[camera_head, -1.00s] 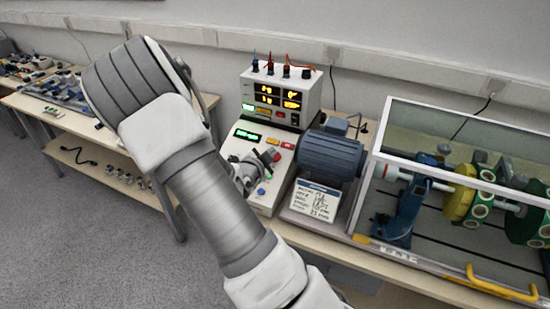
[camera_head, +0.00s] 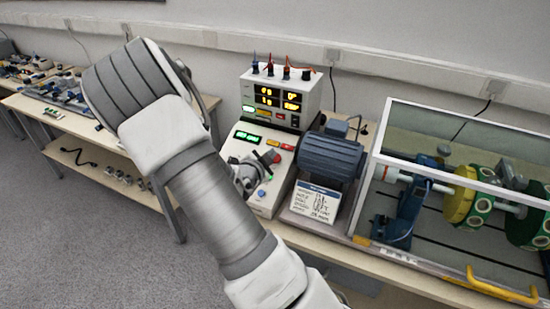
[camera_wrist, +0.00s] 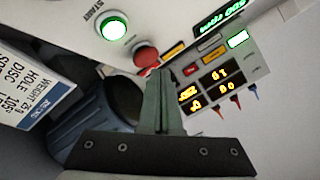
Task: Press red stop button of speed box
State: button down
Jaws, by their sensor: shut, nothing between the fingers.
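The speed box (camera_head: 232,148) is a white sloped panel on the bench. In the wrist view its red stop button (camera_wrist: 146,55) is a round knob beside the lit green START button (camera_wrist: 113,27). My gripper (camera_wrist: 154,76) is shut and empty. Its fingertips overlap the lower edge of the red button in that view; I cannot tell whether they touch it. In the head view my gripper (camera_head: 265,162) is over the panel, small and partly hidden by my wrist, and the buttons are hard to make out.
A display unit (camera_head: 287,93) with lit readouts and cable plugs stands behind the panel. A blue motor (camera_head: 331,155) and a printed card (camera_head: 315,200) are close on the right. A clear-sided case (camera_head: 470,250) encloses a shaft with yellow and green discs. Floor on the left is clear.

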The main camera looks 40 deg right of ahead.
jog(key=shift+f, duration=0.15)
dwell(0.7)
jog(key=shift+w+d+f+b, duration=0.15)
jog(key=shift+f+b, duration=0.1)
jog(key=shift+b, duration=0.4)
jog(key=shift+d+f+b, duration=0.15)
jog(key=shift+f+b, duration=0.2)
jog(key=shift+b, duration=0.1)
dwell(0.3)
jog(key=shift+r, duration=0.2)
jog(key=shift+a+r+p, duration=0.3)
jog(key=shift+r+p, duration=0.15)
jog(key=shift+r, duration=0.1)
jog(key=r+p, duration=0.1)
jog(key=s+a+r+p, duration=0.1)
jog(key=r, duration=0.1)
jog(key=a+r+p, duration=0.1)
jog(key=shift+s+r, duration=0.2)
jog(key=shift+r, duration=0.05)
dwell(0.3)
dwell(0.8)
